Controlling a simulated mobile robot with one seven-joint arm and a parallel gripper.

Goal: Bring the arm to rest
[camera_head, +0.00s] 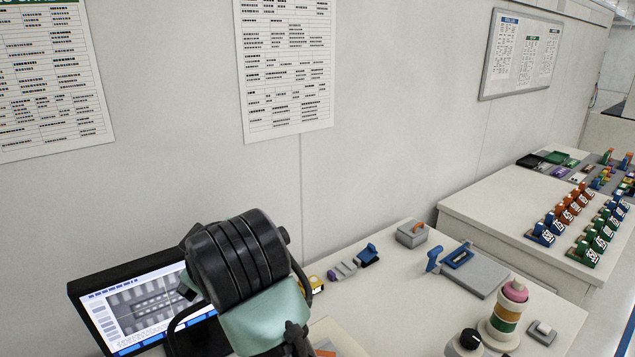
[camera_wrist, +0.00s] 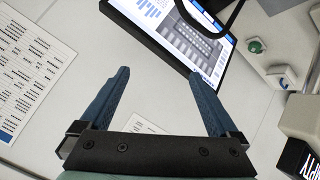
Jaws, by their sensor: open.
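My gripper (camera_wrist: 158,88) shows in the wrist view with its two blue fingers spread wide apart and nothing between them. Beyond the fingers are the pale wall and the lower edge of a monitor (camera_wrist: 185,35). In the head view my arm rises in front of the same monitor (camera_head: 140,312) and covers its right part. The gripper fingers cannot be made out in the head view.
A pale bench (camera_head: 400,290) holds a grey box with an orange handle (camera_head: 412,233), a grey plate with blue parts (camera_head: 468,270), a stacked signal light (camera_head: 507,312) and a black knob (camera_head: 468,342). A second table (camera_head: 500,215) with several numbered holders stands at right. Paper sheets (camera_head: 287,65) hang on the wall.

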